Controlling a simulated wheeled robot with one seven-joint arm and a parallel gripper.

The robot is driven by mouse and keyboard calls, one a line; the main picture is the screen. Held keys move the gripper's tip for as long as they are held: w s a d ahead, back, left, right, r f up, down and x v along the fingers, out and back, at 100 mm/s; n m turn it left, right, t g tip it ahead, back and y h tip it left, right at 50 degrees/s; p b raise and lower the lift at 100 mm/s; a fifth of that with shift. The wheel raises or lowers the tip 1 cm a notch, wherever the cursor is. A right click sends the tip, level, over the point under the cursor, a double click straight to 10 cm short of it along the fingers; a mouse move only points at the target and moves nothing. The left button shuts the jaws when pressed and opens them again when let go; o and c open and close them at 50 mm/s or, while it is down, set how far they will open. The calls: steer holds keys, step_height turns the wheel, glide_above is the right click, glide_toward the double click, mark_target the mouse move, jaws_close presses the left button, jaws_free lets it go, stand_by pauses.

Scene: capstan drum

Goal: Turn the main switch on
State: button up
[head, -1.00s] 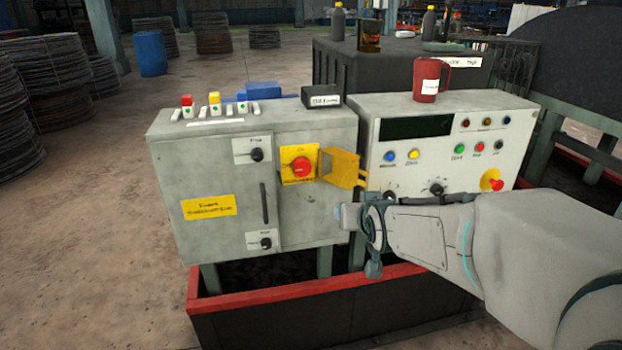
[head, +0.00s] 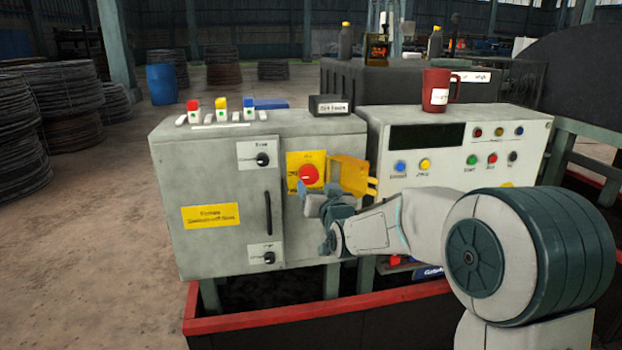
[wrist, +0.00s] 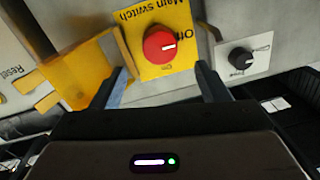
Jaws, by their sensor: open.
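The main switch is a red round knob (head: 309,175) on a yellow plate (head: 292,160) on the grey cabinet's front. In the wrist view the knob (wrist: 160,45) sits ahead of and between my fingers, with a white mark pointing right; the plate reads "Main switch", "Off" and "On", upside down. A yellow hinged cover (head: 352,174) stands swung open to the right of the plate; it also shows in the wrist view (wrist: 75,75). My gripper (head: 308,197) is open and empty just in front of the switch; the fingers (wrist: 166,85) appear apart from the knob.
A small black selector knob (wrist: 241,57) sits beside the switch. The grey cabinet (head: 205,240) has a door handle (head: 268,213). The control panel (head: 440,172) with several buttons stands to the right, a red mug (head: 435,92) on top. A red-edged trough (head: 300,313) runs below.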

mark_target(311, 176)
steer(key=x, duration=0.7)
steer(key=shift+w, duration=0.15)
steer(key=shift+f, duration=0.1)
steer(key=c, duration=1)
